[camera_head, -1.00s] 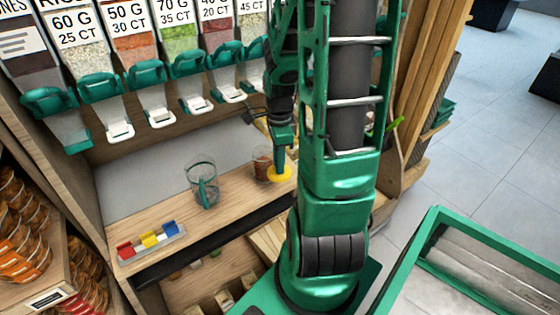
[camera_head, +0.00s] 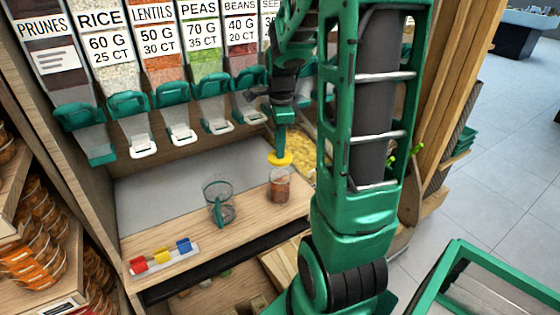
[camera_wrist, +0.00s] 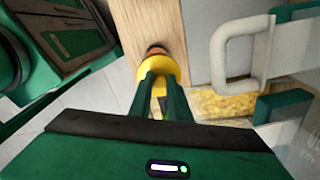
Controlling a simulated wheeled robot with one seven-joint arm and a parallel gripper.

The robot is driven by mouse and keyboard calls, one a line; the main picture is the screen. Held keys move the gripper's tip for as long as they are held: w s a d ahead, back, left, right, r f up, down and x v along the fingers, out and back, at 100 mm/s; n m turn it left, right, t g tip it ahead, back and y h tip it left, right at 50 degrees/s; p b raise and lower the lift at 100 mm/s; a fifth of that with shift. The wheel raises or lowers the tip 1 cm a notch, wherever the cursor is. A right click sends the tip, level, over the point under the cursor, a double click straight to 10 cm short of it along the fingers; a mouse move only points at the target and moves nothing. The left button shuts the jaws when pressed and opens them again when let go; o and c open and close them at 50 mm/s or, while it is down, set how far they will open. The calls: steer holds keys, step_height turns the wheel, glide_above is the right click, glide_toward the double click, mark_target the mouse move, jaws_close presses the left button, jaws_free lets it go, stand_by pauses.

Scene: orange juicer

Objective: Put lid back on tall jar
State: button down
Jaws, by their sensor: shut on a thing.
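The tall jar (camera_head: 279,186) is clear with reddish-brown contents and stands upright on the wooden counter. My gripper (camera_head: 281,150) is shut on the round yellow lid (camera_head: 273,158) and holds it above the jar, with a gap between lid and jar mouth. In the wrist view the two green fingers of my gripper (camera_wrist: 162,85) grip the yellow lid (camera_wrist: 150,66). A small part of the jar (camera_wrist: 156,50) shows beyond the lid; the rest is hidden by it.
A clear cup with a green handle (camera_head: 219,203) stands left of the jar on the counter (camera_head: 180,221). A small rack of red, yellow and blue blocks (camera_head: 164,256) lies further left. Food dispensers with green spouts (camera_head: 215,112) hang behind. A yellow-filled bin (camera_head: 303,148) is behind the jar.

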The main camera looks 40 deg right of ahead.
mark_target(280, 162)
steer(key=shift+f, duration=3.1)
steer(key=shift+f, duration=0.1)
stand_by(0.5)
steer(key=c, duration=1.1)
jaws_free()
steer(key=shift+s+r, duration=0.1)
steer(key=shift+r, duration=3.4)
